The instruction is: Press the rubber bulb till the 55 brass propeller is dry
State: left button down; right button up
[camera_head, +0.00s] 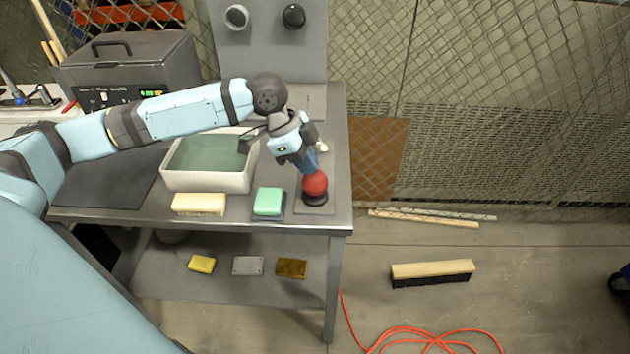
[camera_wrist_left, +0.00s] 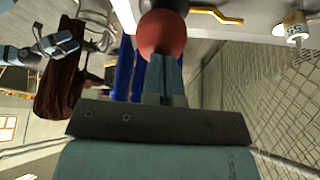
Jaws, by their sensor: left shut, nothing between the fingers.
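The red rubber bulb (camera_head: 315,184) sits on a dark round base at the table's right front corner. My left gripper (camera_head: 309,164) is shut and empty, its fingers pointing at the bulb from just behind it. In the left wrist view the shut fingertips (camera_wrist_left: 165,62) meet the edge of the red bulb (camera_wrist_left: 161,36); whether they press it I cannot tell. A small pale fitting (camera_head: 322,147) stands behind the gripper. I cannot make out the propeller clearly.
A white tank of water (camera_head: 208,184) stands left of the gripper. A cream block (camera_head: 199,204) and a green sponge (camera_head: 269,201) lie along the front edge. A grey machine (camera_head: 130,68) stands at the back left.

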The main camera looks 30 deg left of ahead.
jog(key=shift+r, duration=0.15)
pick_arm(q)
jog(key=shift+f, duration=0.3)
jog(key=shift+s+f, duration=0.1)
jog(key=shift+f, duration=0.7)
jog(key=shift+a+r, duration=0.15)
jog(key=shift+r, duration=0.15)
jog(key=a+p, duration=0.1)
jog(key=a+r+p, duration=0.1)
jog(key=p, duration=0.1)
jog(key=shift+s, duration=0.35)
jog(key=p+v, duration=0.1)
jog(key=v, duration=1.2)
jog(key=shift+s+a+r, duration=0.15)
jog(key=shift+a+r, duration=0.05)
jog(key=shift+a, duration=0.2)
pick_arm(e)
jog(key=shift+s+d+r, duration=0.3)
jog(key=shift+s+r, duration=0.2)
jog(key=shift+r, duration=0.25)
